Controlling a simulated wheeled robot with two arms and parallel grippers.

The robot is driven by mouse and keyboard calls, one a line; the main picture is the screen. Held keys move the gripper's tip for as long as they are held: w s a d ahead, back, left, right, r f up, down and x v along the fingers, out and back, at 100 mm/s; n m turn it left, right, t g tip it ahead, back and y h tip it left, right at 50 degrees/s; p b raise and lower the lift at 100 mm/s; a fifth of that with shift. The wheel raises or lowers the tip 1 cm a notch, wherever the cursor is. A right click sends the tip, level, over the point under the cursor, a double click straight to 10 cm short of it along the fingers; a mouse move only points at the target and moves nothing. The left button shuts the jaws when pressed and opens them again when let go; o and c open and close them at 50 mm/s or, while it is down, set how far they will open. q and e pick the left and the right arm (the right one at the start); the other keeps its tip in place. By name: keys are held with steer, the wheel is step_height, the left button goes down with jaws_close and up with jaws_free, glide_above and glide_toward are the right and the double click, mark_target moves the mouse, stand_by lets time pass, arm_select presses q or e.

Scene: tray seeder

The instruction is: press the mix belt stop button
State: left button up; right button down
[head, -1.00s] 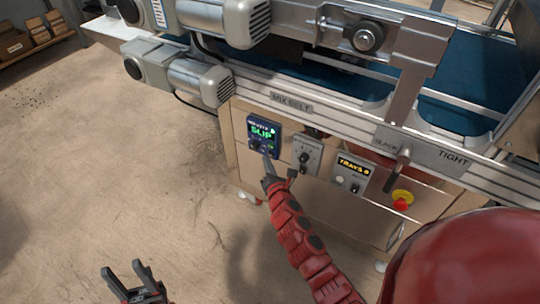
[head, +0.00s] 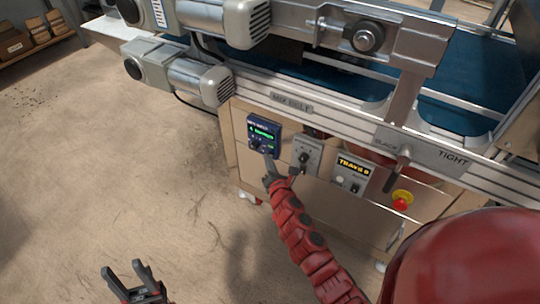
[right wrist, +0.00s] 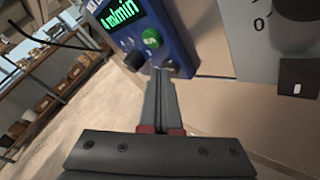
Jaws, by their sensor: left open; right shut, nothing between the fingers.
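The blue control box (head: 263,136) hangs under the MIX BELT label (head: 291,103). It carries a lit display (right wrist: 122,13), a dark knob (right wrist: 134,61), a green button (right wrist: 152,38) and, below that, a small button (right wrist: 174,68) partly hidden by my fingertips; its colour is unclear. My right gripper (right wrist: 161,75) is shut and empty, its tips at the lower edge of the box face, close to that small button. I cannot tell whether they touch. It also shows in the head view (head: 267,160). My left gripper (head: 136,268) is open and empty, low over the floor.
A grey switch box (head: 306,155), a TRAYS counter (head: 352,173) and a red emergency button (head: 401,200) on yellow sit to the right on the same panel. The belt frame and motors (head: 200,82) overhang above. The floor at left is clear.

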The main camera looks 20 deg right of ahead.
steer(key=shift+s+a, duration=0.3)
steer(key=shift+a, duration=0.05)
steer(key=s+a+b, duration=0.2)
steer(key=s+a, duration=0.1)
steer(key=a, duration=0.1)
steer(key=shift+s+a, duration=0.35)
steer(key=shift+a, duration=0.05)
stand_by(0.7)
